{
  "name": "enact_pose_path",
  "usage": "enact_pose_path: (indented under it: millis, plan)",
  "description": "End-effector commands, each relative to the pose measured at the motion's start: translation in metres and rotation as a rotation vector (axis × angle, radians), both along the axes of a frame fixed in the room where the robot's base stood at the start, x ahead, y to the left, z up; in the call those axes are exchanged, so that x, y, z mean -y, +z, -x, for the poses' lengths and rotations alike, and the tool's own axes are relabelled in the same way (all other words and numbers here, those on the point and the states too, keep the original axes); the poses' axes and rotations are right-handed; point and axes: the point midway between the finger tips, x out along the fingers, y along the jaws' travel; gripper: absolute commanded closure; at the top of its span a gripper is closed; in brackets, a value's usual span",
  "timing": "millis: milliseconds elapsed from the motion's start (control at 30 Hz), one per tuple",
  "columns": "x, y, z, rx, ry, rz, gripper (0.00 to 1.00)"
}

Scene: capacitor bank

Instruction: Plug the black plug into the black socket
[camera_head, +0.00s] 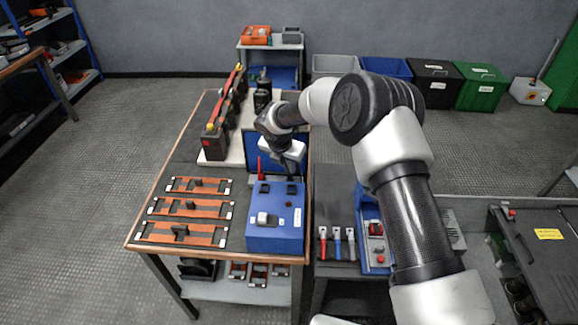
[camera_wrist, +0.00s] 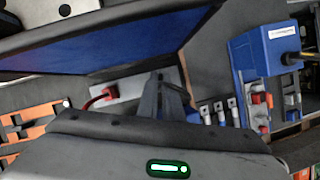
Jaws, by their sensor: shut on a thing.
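My gripper (camera_head: 291,174) points down at the back edge of the blue box (camera_head: 275,234) on the wooden-edged bench. It is shut on a dark thing, which I take to be the black plug; fingers and plug blend together, so its outline is unclear. In the wrist view my fingers (camera_wrist: 166,92) are dark and close together. Small black fittings stand on the box's top, one at the left (camera_head: 264,188) and one at the right (camera_head: 291,189), just below my fingertips. I cannot tell which is the black socket, or whether the plug touches it.
A red upright piece (camera_head: 261,168) stands left of my gripper. A blue panel (camera_head: 262,140) stands behind it. A row of dark capacitors with a red bar (camera_head: 228,105) is at the back left. Orange bars (camera_head: 188,207) lie at the left. Red and blue-handled tools (camera_head: 337,243) lie at the right.

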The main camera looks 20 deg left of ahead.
Motion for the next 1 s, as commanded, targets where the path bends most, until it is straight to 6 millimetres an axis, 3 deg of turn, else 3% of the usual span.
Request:
enact_pose_path:
  millis: [467,600,1000]
  plan:
    - [-0.0001,-0.0078,0.0002,0.0,0.0,0.0,1.0]
    - [0.0,-0.0075,0.0002,0.0,0.0,0.0,0.74]
    - [-0.0007,-0.0005,0.002,0.001,0.0,-0.001,0.72]
